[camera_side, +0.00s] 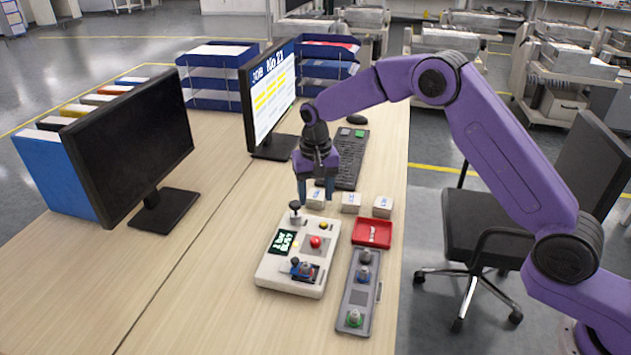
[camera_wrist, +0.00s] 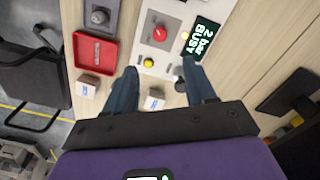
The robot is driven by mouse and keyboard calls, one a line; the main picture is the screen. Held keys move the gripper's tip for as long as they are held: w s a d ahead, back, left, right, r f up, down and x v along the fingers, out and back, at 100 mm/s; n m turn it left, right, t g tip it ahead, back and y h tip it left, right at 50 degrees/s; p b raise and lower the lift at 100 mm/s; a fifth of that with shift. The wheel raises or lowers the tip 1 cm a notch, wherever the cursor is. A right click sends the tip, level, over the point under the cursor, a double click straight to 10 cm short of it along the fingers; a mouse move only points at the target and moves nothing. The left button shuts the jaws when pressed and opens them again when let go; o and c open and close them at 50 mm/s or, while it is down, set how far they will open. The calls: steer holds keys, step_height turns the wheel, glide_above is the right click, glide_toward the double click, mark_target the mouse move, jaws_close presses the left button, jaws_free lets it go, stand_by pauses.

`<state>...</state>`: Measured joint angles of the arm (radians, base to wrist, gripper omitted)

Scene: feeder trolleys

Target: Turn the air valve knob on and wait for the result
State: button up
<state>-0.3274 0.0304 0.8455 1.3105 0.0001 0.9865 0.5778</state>
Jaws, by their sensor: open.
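A white control box (camera_side: 270,272) stands on the desk. Its small display (camera_side: 284,242) shows green text, readable in the wrist view (camera_wrist: 205,38) as "2 bar BUSY". On the box are a red round knob or button (camera_side: 316,242) on a grey square, also in the wrist view (camera_wrist: 160,33), a yellow button (camera_side: 323,226) and a black-topped knob (camera_side: 295,207) at the far left corner. Which is the air valve knob I cannot tell.
A red tray (camera_side: 371,243) and a grey rack (camera_side: 359,297) with several fittings stand right of the box. Small white labelled blocks (camera_side: 351,203) lie beyond it. A keyboard (camera_side: 348,170) and two monitors (camera_side: 140,145) are farther off. The desk left of the box is clear.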

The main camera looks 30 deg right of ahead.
steer(key=shift+r, duration=1.5)
stand_by(2.3)
